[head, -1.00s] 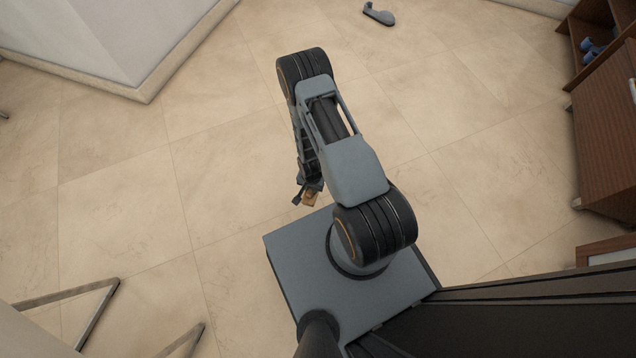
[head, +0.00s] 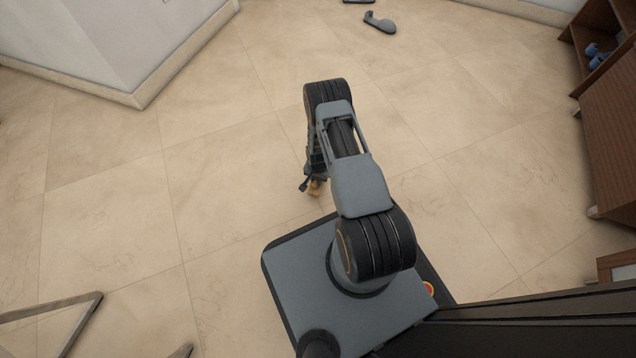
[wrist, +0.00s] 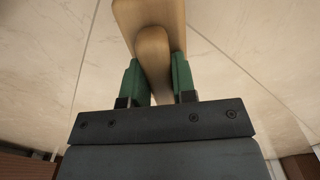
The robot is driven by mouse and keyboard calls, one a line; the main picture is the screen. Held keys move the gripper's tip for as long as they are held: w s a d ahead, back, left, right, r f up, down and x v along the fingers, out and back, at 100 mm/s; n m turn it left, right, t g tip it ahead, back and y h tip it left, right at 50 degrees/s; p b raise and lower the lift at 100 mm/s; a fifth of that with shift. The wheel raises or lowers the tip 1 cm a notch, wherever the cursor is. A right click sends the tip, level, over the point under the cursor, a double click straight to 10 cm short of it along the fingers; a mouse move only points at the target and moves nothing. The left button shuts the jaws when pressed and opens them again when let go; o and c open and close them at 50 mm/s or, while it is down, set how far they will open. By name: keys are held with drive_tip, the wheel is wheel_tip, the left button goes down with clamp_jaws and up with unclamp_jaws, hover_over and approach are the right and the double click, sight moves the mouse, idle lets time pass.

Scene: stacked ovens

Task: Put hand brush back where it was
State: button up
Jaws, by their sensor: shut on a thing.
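My gripper (wrist: 160,82) is shut on the hand brush (wrist: 151,50), with one green finger on each side of its rounded, light-wood handle. The brush's wider wooden part reaches past the top edge of the wrist view, so its far end is out of sight.
A grey object (head: 380,22) lies on the floor far ahead, with a dark item (head: 358,1) cut off at the top edge. A brown wooden cabinet (head: 612,140) with an open shelf stands right. A white wall corner (head: 140,45) is at upper left. The middle floor is clear.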

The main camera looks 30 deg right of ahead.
drive_tip(key=shift+w+d+f+b, duration=0.25)
drive_tip(key=shift+f+b, duration=0.1)
drive_tip(key=shift+f, duration=0.1)
drive_tip(key=shift+w+f+b, duration=0.15)
drive_tip(key=shift+f+b, duration=0.55)
drive_tip(key=shift+f, duration=0.85)
drive_tip(key=shift+f, duration=0.15)
drive_tip(key=o, duration=0.9)
